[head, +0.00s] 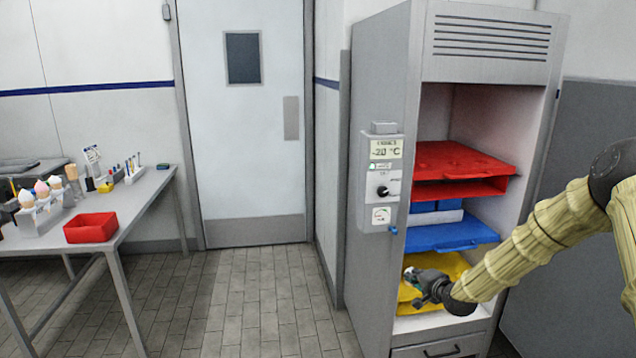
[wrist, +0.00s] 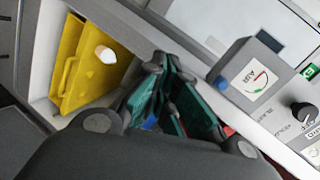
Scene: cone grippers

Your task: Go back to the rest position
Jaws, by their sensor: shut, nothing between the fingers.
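My gripper (head: 414,286) is at the front of the open freezer cabinet (head: 378,70), before the lowest shelf in the head view. It is shut and empty. In the wrist view its green-padded fingers (wrist: 170,95) are closed together at the middle, next to the cabinet's front edge. A yellow tray (head: 450,268) lies on the lowest shelf, partly hidden by my gripper and arm. The yellow tray also shows at left in the wrist view (wrist: 82,75), with a small whitish rounded object (wrist: 105,54) by it.
A red tray (head: 460,158) and a blue tray (head: 450,236) sit on the upper shelves. A control box (head: 382,180) sticks out from the cabinet's front left. At far left a table (head: 135,205) holds a red bin (head: 91,228) and several cones. The floor between is clear.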

